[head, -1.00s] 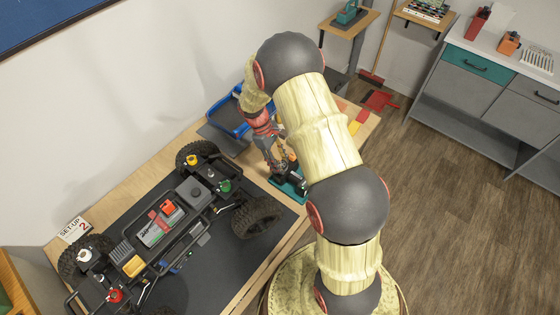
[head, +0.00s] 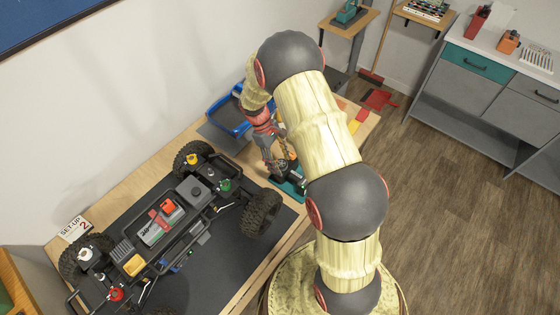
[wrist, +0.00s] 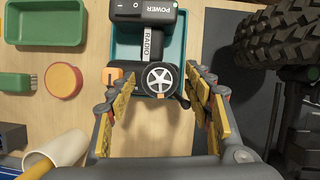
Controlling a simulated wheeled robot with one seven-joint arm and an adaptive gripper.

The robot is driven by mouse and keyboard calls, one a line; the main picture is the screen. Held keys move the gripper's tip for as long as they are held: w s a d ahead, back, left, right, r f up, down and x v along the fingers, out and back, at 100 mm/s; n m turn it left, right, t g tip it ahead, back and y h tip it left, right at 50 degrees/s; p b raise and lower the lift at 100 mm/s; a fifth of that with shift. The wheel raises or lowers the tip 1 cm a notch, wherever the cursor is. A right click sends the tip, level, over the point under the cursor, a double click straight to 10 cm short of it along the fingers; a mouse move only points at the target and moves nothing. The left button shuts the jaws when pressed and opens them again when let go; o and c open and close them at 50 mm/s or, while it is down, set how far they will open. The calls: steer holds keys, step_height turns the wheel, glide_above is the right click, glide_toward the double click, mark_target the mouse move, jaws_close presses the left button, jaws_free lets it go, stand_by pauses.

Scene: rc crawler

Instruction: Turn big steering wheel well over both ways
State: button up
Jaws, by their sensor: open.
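The steering wheel (wrist: 160,78), black-rimmed with white spokes, sits on the black radio (wrist: 153,43) in the wrist view. The radio is marked RADIO and POWER and rests in a teal tray (wrist: 120,48). My gripper (wrist: 158,74) is open, with one yellow-padded finger on each side of the wheel. Small gaps show between the pads and the rim; I cannot tell their depth against it. In the head view my gripper (head: 284,160) is over the radio (head: 297,182), and my arm and fingers hide most of the wheel.
The RC crawler (head: 160,225) stands on a dark mat (head: 215,268) left of the radio. Its tyre (wrist: 280,35) is close on the right in the wrist view. A blue bin (head: 228,118) is behind my gripper. A red round tub (wrist: 63,80) and white tube (wrist: 55,150) lie left.

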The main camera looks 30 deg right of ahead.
steer(key=v, duration=1.2)
